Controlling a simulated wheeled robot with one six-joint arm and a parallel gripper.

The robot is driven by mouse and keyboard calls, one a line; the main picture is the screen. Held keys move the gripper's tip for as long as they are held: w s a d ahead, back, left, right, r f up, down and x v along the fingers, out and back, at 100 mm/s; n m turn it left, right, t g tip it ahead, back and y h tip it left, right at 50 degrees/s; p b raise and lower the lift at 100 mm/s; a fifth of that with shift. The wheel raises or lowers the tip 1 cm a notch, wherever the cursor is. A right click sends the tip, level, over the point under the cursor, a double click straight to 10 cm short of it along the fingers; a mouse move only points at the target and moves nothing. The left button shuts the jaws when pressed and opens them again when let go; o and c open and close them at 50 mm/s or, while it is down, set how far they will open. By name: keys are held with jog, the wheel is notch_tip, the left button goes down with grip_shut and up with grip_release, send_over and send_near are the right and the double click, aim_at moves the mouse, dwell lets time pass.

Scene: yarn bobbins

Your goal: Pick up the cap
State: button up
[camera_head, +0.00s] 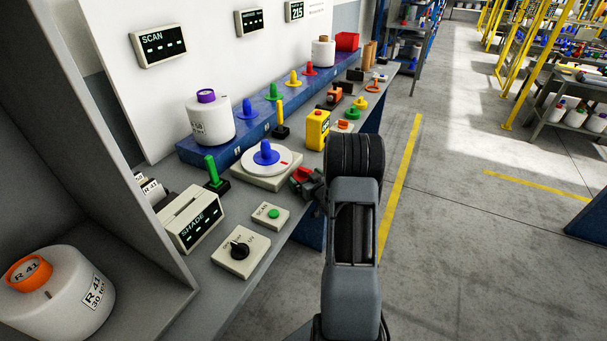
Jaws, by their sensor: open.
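Several coloured cone-shaped pieces that could be the cap are in view, and I cannot tell which one is meant. A blue one (266,154) stands upright on a white round plate (252,164) on the bench. Another blue cone (246,110), a yellow cone (294,79) and a red cone (309,68) stand on the blue raised shelf (205,155). A green piece (354,112) and a yellow piece (360,102) lie farther along the bench. My gripper (304,178) is open at the bench edge, right of the white plate, partly hidden by my arm. Red and green parts show at it.
A yellow box (317,130) stands behind the gripper. A SHADE display (191,217), a green button box (270,215) and a dial box (240,249) are in front. A white bobbin (210,122) stands on the shelf, another (70,295) in the grey cubby. Open floor lies right.

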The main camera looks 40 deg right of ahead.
jog(key=shift+w+f, duration=0.1)
jog(key=shift+w, duration=0.3)
jog(key=c, duration=0.8)
jog(key=shift+r+b, duration=0.25)
jog(key=shift+b, duration=0.05)
jog(key=s+a+b, duration=0.1)
jog(key=s+b, duration=0.1)
jog(key=s, duration=1.6)
jog(key=shift+a, duration=0.4)
jog(key=shift+r, duration=0.15)
